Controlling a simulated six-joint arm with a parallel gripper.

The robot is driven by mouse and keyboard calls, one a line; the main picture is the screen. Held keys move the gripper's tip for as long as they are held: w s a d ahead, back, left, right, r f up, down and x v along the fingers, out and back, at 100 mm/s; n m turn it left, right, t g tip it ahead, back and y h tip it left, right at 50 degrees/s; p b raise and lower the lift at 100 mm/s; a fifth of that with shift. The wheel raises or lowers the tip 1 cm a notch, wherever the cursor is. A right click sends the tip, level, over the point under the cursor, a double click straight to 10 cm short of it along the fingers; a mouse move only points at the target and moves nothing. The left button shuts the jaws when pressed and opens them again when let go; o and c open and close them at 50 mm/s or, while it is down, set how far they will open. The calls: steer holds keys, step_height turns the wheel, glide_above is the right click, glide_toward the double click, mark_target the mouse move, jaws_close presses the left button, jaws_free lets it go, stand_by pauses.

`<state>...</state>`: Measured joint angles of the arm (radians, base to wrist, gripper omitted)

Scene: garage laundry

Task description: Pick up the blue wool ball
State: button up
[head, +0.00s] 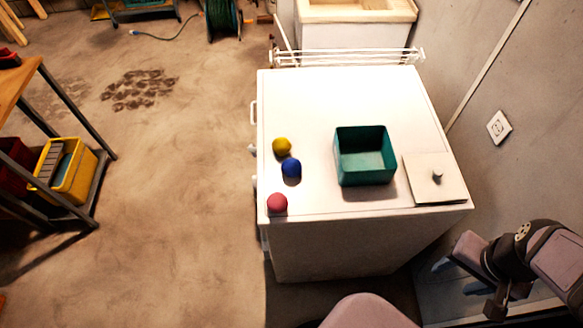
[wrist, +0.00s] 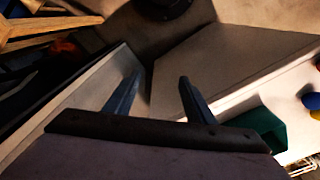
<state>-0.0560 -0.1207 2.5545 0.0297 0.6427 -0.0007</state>
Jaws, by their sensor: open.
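The blue wool ball (head: 291,168) sits on the white top of the appliance, between the yellow ball (head: 282,147) and the red ball (head: 277,203), near the left edge. In the wrist view the blue ball (wrist: 312,101) is at the far right edge, partly cut off. My gripper (wrist: 160,85) is open and empty, with two bluish fingers apart. In the head view my gripper (head: 440,266) is at the lower right, beyond the appliance's right front corner and away from the balls.
A green open box (head: 364,177) stands on the white top (head: 330,95), right of the balls. A square lid with a knob (head: 421,193) lies at the right front corner. A drying rack (head: 345,57) lines the back edge. The wall with a socket (head: 498,127) is at right.

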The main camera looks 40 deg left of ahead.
steer(key=w+a+f+n+t+y+b, duration=0.1)
steer(key=w+a+n+t+y+b, duration=0.3)
steer(key=a, duration=0.8)
steer(key=w+a+f+m+t+y+b, duration=0.15)
steer(key=w+a, duration=0.45)
steer(key=a, duration=0.6)
steer(key=n+t+y+b, duration=0.2)
steer(key=n+y+b, duration=0.2)
steer(key=b, duration=0.2)
glide_toward(293, 172)
steer(key=x, duration=0.3)
steer(key=shift+w+d, duration=0.1)
steer(key=shift+p+x, duration=0.9)
steer(key=shift+x, duration=2.75)
steer(key=shift+c, duration=0.5)
steer(key=c, duration=0.7)
